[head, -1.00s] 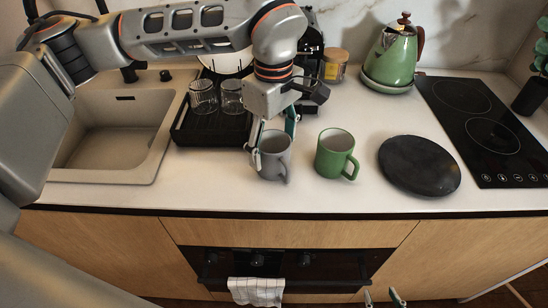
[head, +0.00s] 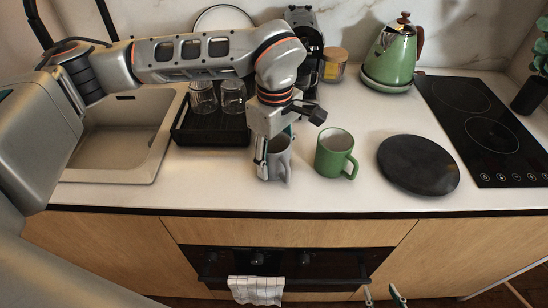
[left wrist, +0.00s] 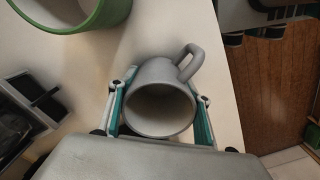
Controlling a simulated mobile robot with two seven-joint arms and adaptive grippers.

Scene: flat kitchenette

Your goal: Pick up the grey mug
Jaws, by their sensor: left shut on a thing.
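The grey mug (head: 279,163) stands upright on the white counter, left of the green mug. My left gripper (head: 272,158) is over it from above, with its fingers shut on the mug's body. In the left wrist view, the grey mug (left wrist: 165,100) sits between the two teal-padded fingers of the gripper (left wrist: 160,117), its handle pointing up and right. The arm hides part of the mug's rim in the head view. My right gripper (head: 383,296) shows only its fingertips at the bottom edge, apart and with nothing between them.
The green mug (head: 335,153) stands close on the right, and a round black board (head: 418,165) lies beyond it. A black drying rack (head: 205,132) with glasses and the sink (head: 110,140) are to the left. A green kettle (head: 392,58) stands behind.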

